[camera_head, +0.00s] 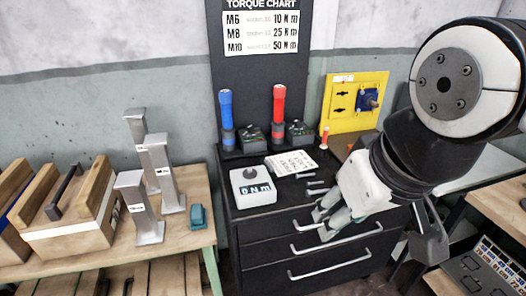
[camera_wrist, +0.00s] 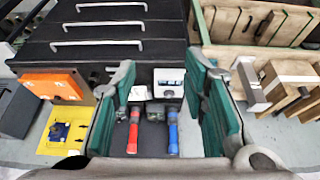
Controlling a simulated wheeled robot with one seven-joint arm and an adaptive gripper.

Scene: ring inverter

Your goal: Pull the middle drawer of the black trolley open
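The black trolley (camera_head: 262,226) stands in the middle of the head view with its drawers shut. Its middle drawer's silver bar handle (camera_head: 345,240) lies between the top handle (camera_head: 303,226) and the bottom handle (camera_head: 330,267). In the wrist view the trolley appears turned over, with the middle handle (camera_wrist: 100,24) near the top edge. My gripper (camera_head: 324,220) is in front of the trolley's upper drawers and hides part of the top handle. In the wrist view my gripper (camera_wrist: 165,90) has its green-padded fingers wide apart, with nothing held between them.
A wooden bench (camera_head: 200,240) with metal posts stands at left. Another bench (camera_head: 500,205) stands at right.

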